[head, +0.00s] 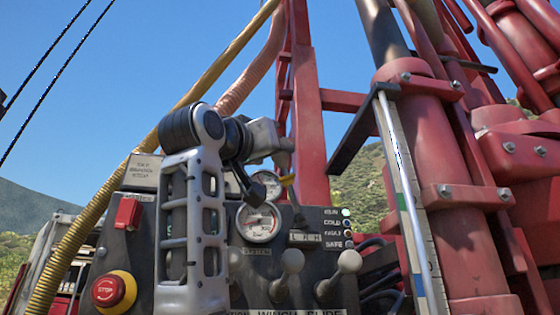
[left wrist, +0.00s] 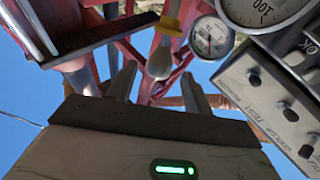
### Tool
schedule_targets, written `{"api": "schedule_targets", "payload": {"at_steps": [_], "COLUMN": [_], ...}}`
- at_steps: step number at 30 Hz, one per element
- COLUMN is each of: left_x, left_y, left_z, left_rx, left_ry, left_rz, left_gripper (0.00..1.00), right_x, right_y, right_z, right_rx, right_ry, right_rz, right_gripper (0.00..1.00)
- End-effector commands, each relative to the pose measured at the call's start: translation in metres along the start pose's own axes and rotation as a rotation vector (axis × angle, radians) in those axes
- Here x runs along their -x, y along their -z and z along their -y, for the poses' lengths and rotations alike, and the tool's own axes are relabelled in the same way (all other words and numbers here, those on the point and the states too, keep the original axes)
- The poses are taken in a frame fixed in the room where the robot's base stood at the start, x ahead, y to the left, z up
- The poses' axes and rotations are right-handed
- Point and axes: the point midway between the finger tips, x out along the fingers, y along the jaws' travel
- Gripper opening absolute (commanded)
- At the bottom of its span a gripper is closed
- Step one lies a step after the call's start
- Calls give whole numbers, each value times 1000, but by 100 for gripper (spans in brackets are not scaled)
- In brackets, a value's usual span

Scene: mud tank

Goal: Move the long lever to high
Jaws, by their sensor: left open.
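The long lever (head: 289,181) rises from the panel above a small L M H plate (head: 305,238). In the left wrist view, the knob of the lever (left wrist: 160,62) appears between the two open fingers of my left gripper (left wrist: 158,72), with gaps at both sides. I cannot tell how deep it sits between them. My right gripper is out of view.
Two short pale-knobbed levers (head: 292,262) (head: 349,263) stand lower on the panel. A pressure gauge (head: 258,222) and a red stop button (head: 108,290) are left of the lever. Red rig framework (head: 430,130) stands right.

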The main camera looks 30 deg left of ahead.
Motion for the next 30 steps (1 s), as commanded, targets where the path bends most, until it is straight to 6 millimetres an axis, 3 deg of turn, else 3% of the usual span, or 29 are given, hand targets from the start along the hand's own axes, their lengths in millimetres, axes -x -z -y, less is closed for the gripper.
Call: {"api": "schedule_targets", "payload": {"at_steps": [3,9,20,25,30], "left_x": [-23,-42,-46,-45,-45], "left_y": [3,1,0,0,0], "left_z": [0,0,0,0,1], "left_rx": [0,-1,-1,-1,-5], "left_ry": [0,0,0,0,3], "left_rz": [3,1,-1,0,2], "left_gripper": [51,51,51,3,0], "right_x": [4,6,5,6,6], "right_y": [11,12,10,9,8], "right_z": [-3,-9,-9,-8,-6], "right_rx": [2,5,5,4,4], "right_ry": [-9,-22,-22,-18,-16], "right_rz": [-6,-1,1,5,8], "right_gripper": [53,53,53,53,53]}}
